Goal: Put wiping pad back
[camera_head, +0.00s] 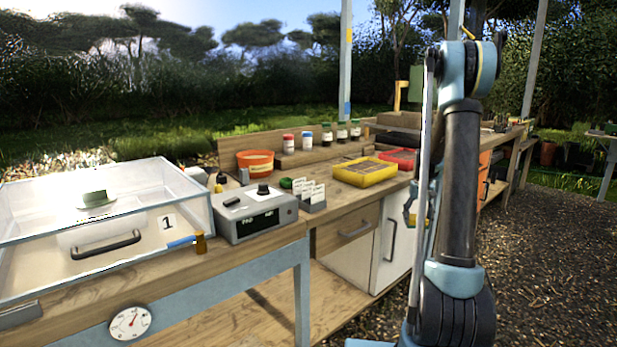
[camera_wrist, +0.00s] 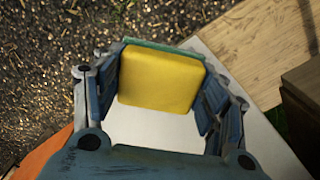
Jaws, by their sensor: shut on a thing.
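The wiping pad (camera_wrist: 160,78) is a yellow block with a green layer along its far edge in the wrist view. My gripper (camera_wrist: 161,92) is shut on it, with a blue finger on each side. In the head view my gripper (camera_head: 411,207) shows only in part behind my own arm, in front of the white cabinet door and below the bench top. The pad is too small there to make out surely. Below the pad the wrist view shows a white surface and gravel.
A clear-lidded case (camera_head: 105,219) and a grey device (camera_head: 255,213) stand on the near bench. Farther along are an orange tub (camera_head: 255,163), several bottles, a yellow tray (camera_head: 365,173) and a red tray (camera_head: 399,158). Gravel lies open at right.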

